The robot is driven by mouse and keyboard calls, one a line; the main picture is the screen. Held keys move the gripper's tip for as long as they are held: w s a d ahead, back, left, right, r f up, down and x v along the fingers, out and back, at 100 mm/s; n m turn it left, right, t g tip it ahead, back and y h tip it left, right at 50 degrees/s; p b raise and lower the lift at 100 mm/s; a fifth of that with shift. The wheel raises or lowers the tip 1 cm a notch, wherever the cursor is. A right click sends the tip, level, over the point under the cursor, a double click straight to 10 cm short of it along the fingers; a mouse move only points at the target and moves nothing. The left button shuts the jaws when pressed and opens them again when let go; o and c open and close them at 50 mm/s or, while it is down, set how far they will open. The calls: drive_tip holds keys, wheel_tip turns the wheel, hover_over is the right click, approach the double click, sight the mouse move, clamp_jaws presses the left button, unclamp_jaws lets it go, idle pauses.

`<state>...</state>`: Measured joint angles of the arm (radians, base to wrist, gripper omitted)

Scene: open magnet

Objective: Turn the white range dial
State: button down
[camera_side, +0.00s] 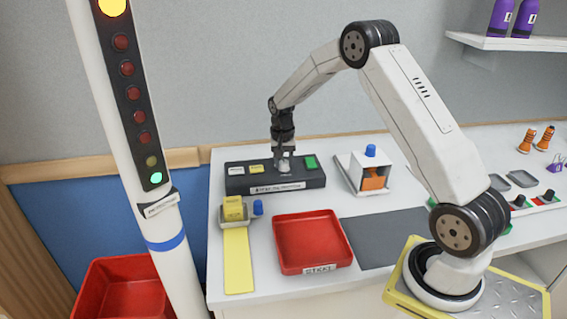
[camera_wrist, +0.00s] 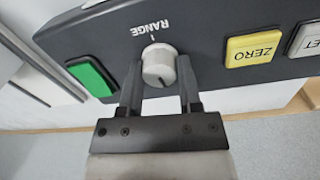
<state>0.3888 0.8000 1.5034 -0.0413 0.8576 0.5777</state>
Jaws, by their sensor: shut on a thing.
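The white range dial (camera_wrist: 158,66) sits on a dark control box (camera_wrist: 210,28), below the word RANGE, which appears upside down in the wrist view. In the side view my gripper (camera_side: 284,160) reaches down onto the box (camera_side: 240,186) from above, and the dial (camera_side: 284,169) shows just under the fingers, partly hidden.
On the box, a green button (camera_wrist: 92,76) lies left of the dial and a yellow ZERO button (camera_wrist: 254,48) right of it in the wrist view. A red tray (camera_side: 275,250), a grey mat (camera_side: 385,238) and a white fixture with an orange block (camera_side: 374,181) stand nearby.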

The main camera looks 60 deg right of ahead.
sight(283, 162)
drive_tip(key=n, duration=0.4)
drive_tip(key=shift+n, duration=2.1)
drive_tip(key=shift+c, duration=1.4)
unclamp_jaws()
drive_tip(key=shift+r, duration=0.15)
drive_tip(key=shift+a+r, duration=0.2)
drive_tip(key=shift+r, duration=3.6)
